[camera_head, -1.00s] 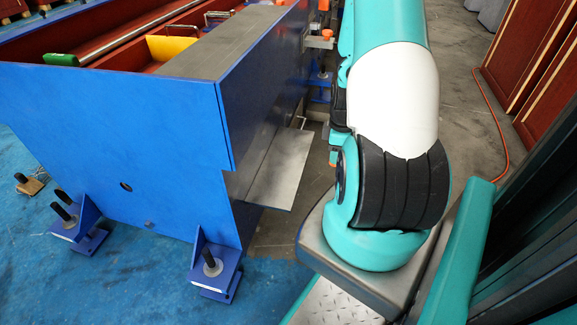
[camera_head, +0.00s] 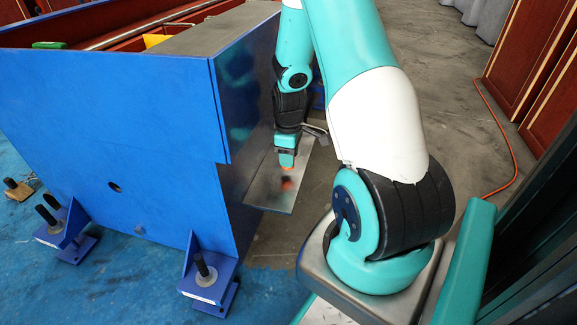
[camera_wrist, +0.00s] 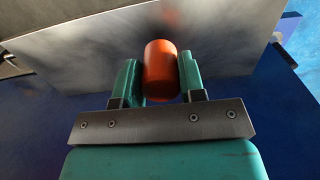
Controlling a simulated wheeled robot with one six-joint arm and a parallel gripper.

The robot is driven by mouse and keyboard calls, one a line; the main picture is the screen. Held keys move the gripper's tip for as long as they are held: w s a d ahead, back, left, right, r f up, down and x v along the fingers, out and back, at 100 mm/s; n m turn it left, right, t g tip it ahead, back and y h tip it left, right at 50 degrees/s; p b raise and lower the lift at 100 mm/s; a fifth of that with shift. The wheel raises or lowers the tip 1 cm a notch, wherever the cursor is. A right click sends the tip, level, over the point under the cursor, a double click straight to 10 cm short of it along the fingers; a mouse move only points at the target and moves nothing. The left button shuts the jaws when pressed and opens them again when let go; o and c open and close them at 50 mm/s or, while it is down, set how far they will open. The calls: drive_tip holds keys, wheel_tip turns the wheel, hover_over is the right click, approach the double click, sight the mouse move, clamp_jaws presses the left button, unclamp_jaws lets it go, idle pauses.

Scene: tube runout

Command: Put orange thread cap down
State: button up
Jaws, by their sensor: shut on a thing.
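An orange thread cap (camera_wrist: 160,71) sits between the two teal fingers of my gripper (camera_wrist: 159,82) in the wrist view. The fingers are shut on it. In the head view my gripper (camera_head: 286,162) points down over the grey metal shelf (camera_head: 262,194) on the side of the blue machine. Only a little of the orange cap (camera_head: 287,170) shows below the fingertips. A blurred reddish reflection of it lies on the shelf beneath, with a gap between cap and reflection. The shelf also fills the upper part of the wrist view (camera_wrist: 85,50).
The blue machine (camera_head: 110,130) stands left of my arm, its side wall close to my gripper. Its feet stand on blue floor. Wooden cabinets (camera_head: 540,75) and an orange cable (camera_head: 508,150) are at the right. The shelf surface around the cap looks bare.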

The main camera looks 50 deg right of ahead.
wheel_tip(320, 180, down, 3)
drive_tip(key=shift+r+b, duration=0.1)
drive_tip(key=shift+b, duration=0.45)
drive_tip(key=shift+w+b, duration=0.2)
drive_tip(key=shift+b, duration=0.1)
drive_tip(key=shift+r, duration=0.2)
drive_tip(key=shift+a, duration=0.1)
drive_tip(key=shift+f, duration=0.1)
drive_tip(key=o, duration=0.9)
drive_tip(key=shift+o, duration=0.2)
wheel_tip(320, 180, up, 12)
drive_tip(key=p, duration=0.7)
drive_tip(key=shift+p, duration=0.3)
